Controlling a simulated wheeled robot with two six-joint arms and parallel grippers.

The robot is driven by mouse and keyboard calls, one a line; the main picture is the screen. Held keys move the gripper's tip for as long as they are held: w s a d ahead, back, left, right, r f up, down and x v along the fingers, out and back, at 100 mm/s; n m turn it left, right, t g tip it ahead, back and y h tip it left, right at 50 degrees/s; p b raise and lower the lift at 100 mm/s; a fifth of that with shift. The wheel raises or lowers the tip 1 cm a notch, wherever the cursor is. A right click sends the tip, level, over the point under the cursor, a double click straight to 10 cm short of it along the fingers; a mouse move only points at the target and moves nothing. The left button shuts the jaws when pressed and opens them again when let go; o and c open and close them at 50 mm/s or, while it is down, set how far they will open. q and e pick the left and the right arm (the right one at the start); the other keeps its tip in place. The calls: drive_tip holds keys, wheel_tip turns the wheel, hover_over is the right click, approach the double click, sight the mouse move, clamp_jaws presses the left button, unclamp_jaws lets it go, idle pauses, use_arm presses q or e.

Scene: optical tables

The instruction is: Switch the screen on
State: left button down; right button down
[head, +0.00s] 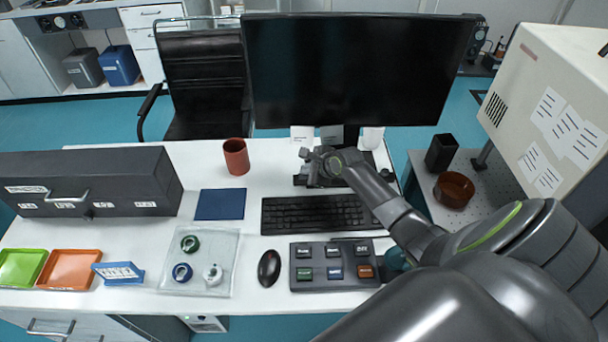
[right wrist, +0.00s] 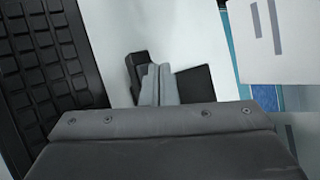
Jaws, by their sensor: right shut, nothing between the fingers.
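The screen (head: 355,70) is a large black monitor at the back of the white desk, and its face is dark. My right gripper (head: 308,156) is at the end of the arm that crosses the desk from the right, just below the screen's lower edge and behind the keyboard. It looks shut and empty, and partly hides the monitor's stand. In the right wrist view its fingers (right wrist: 152,74) are together over the white desk top. I cannot make out a power button on the screen. My left gripper is not in view.
A black keyboard (head: 315,214), a mouse (head: 269,268) and a button box (head: 335,264) lie in front of the screen. A brown cup (head: 236,157) stands to the left. A beige cabinet (head: 535,100) rises on the right.

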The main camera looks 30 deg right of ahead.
idle(0.4)
drive_tip(key=shift+f, duration=0.4)
drive_tip(key=shift+r+p, duration=0.4)
drive_tip(key=shift+p, duration=0.5)
wheel_tip(320, 180, up, 6)
drive_tip(key=p, duration=0.7)
drive_tip(key=shift+r, duration=0.1)
